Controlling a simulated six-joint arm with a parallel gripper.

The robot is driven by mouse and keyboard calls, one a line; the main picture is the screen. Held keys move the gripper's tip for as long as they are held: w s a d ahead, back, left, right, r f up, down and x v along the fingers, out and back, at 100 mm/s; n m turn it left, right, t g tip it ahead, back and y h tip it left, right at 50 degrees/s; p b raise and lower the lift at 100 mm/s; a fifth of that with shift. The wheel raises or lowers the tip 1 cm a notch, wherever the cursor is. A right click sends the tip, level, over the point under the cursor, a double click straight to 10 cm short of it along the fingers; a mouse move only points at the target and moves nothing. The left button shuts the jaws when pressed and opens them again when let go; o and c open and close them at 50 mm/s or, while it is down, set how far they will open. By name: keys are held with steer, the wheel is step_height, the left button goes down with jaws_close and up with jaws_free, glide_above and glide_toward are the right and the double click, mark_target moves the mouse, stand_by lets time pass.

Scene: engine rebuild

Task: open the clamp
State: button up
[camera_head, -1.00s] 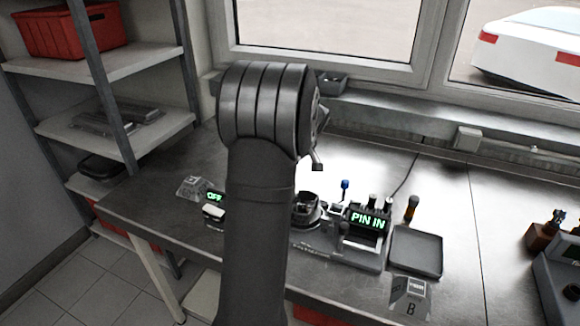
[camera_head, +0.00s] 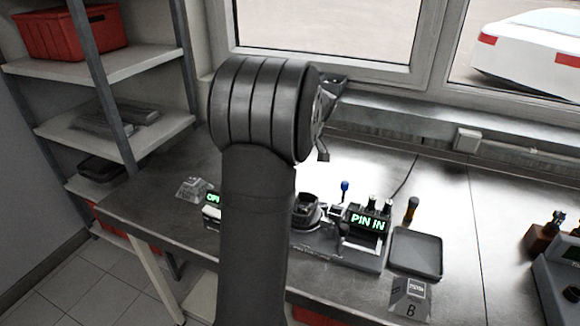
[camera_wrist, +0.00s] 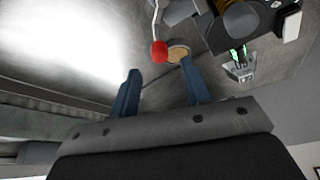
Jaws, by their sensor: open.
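In the wrist view a metal lever with a red ball knob (camera_wrist: 158,51) hangs into the picture from the top; it looks like the clamp's handle. My gripper (camera_wrist: 159,67) is open, with its two blue fingers apart. The red knob shows just beyond the fingertips, between them in the picture; the distance is unclear and nothing is held. In the head view my arm covers most of my gripper (camera_head: 322,156) and part of the workbench fixture (camera_head: 335,253). The clamp cannot be made out there.
The fixture has a green "PIN IN" display (camera_head: 367,222) and a blue-tipped pin (camera_head: 345,186). A dark tray (camera_head: 416,252) and a block marked B (camera_head: 410,298) stand to its right. A tan-topped round part (camera_wrist: 178,51) is beside the knob.

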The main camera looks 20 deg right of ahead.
steer(key=v, duration=1.2)
steer(key=shift+s+r, duration=0.15)
steer(key=shift+r, duration=0.2)
steer(key=shift+f, duration=0.1)
steer(key=x, duration=1.7)
steer(key=shift+f, duration=0.15)
steer(key=shift+f, duration=0.25)
steer(key=shift+d+r+m, duration=0.2)
steer(key=shift+r+m, duration=0.05)
steer(key=shift+m, duration=0.15)
steer(key=shift+d+m+t+h, duration=0.15)
steer(key=shift+m+h, duration=0.15)
steer(key=shift+m, duration=0.3)
steer(key=shift+d+m+t+h, duration=0.2)
steer(key=shift+m+h, duration=0.1)
steer(key=shift+m, duration=0.3)
